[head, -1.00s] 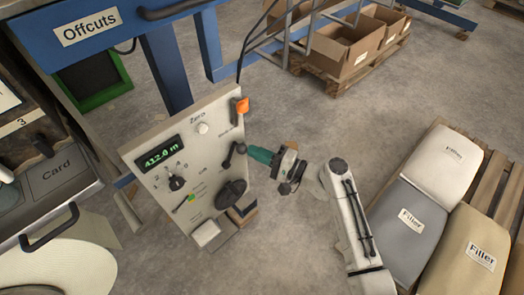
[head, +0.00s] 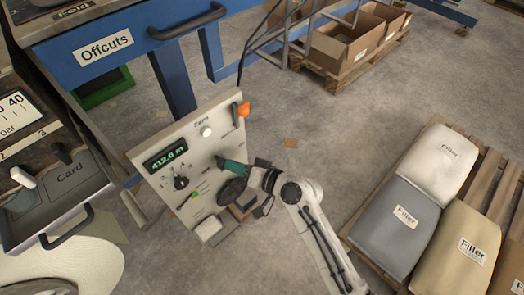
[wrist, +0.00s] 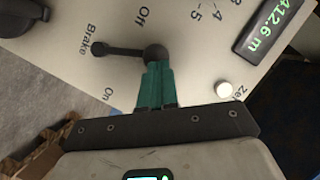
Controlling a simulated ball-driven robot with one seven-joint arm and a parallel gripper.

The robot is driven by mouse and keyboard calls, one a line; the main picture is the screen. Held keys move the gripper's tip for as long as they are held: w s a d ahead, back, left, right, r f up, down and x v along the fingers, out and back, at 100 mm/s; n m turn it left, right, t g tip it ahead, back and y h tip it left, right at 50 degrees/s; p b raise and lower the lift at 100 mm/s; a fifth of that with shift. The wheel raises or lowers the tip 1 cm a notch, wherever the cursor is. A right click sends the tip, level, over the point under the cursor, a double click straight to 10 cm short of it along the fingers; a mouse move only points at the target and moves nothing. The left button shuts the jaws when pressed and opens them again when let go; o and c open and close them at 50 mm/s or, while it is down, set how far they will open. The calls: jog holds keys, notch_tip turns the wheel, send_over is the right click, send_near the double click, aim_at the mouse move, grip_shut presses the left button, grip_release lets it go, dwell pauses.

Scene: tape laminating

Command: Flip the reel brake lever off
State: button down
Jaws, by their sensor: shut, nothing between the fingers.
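The brake lever (wrist: 125,50) is a black bar with a round ball knob, on a pale control panel (head: 205,148). In the wrist view its small end is beside the "Brake" label and its ball end points right, between "Off" and "On" and nearer "Off". My gripper (wrist: 157,68) has teal fingers, shut together, with the tips right at the ball knob. I cannot tell whether they touch it. In the head view my gripper (head: 224,162) reaches the panel from the right, and the lever (head: 219,160) is small and partly hidden there.
The panel also carries a lit display (head: 165,158), a selector knob (head: 180,182), a white Zero button (head: 206,131), an orange-topped handle (head: 243,109) and a dark round knob (head: 232,192). Filler bags (head: 405,217) lie on a pallet at right.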

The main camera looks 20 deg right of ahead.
jog(key=shift+s+a+f, duration=0.2)
jog(key=shift+a, duration=0.55)
